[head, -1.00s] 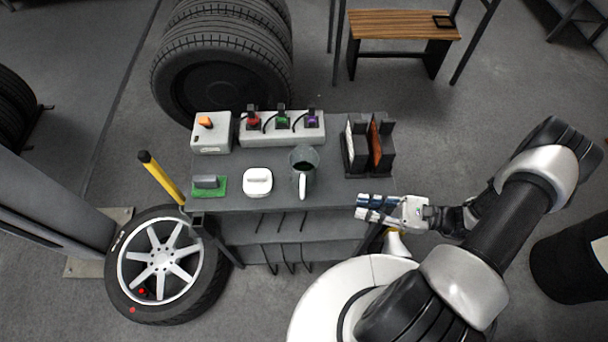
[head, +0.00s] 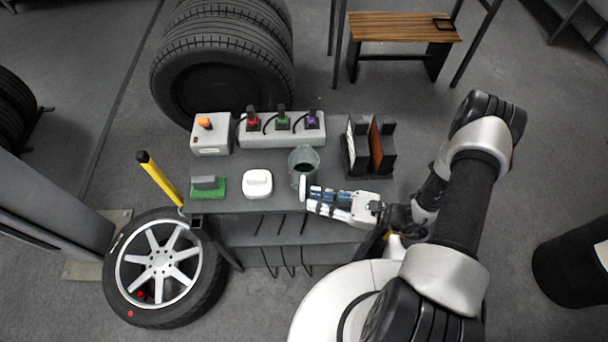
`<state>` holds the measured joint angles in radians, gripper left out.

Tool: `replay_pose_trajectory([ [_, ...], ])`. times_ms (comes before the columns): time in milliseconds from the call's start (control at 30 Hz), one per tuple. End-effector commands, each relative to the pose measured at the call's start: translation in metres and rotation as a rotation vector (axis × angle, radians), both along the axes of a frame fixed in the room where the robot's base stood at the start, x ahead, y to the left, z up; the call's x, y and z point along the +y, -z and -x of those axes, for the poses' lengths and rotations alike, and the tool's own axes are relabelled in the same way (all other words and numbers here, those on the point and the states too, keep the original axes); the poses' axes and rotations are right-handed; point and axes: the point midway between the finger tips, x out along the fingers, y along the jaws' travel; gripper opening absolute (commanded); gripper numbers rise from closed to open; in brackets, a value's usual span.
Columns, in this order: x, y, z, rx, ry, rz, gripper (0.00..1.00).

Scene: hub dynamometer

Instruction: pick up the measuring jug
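The measuring jug (head: 303,160) is a clear grey jug with a pale handle, standing on the dark bench top (head: 231,168) near its front edge. The handle points toward the front of the bench. My gripper (head: 308,198) is at the jug's handle, coming in from the right, with its fingers pointing left. The two fingers show a gap between them. The fingertips are right beside the handle; I cannot tell whether they touch it.
A power strip (head: 282,134) with coloured plugs and a grey box with an orange switch (head: 210,132) stand behind. A white device (head: 257,184) and a green-based block (head: 208,187) are left of the jug. Upright holders (head: 370,150) stand to the right. A wheel (head: 166,264) lies front left.

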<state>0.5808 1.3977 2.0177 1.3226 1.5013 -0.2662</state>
Motion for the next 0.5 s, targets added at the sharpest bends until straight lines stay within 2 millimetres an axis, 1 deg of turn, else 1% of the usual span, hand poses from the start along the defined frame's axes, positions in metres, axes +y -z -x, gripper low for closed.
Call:
replay_pose_trajectory([
  [100, 0.019, -0.003, -0.006, 0.001, -0.006, -0.001, 0.21],
  [233, 0.035, -0.005, -0.012, 0.001, -0.005, 0.0, 0.21],
  [333, 0.042, -0.005, -0.015, 0.0, -0.002, 0.0, 0.21],
  [500, 0.043, -0.006, -0.016, 0.0, -0.001, -0.001, 0.21],
])
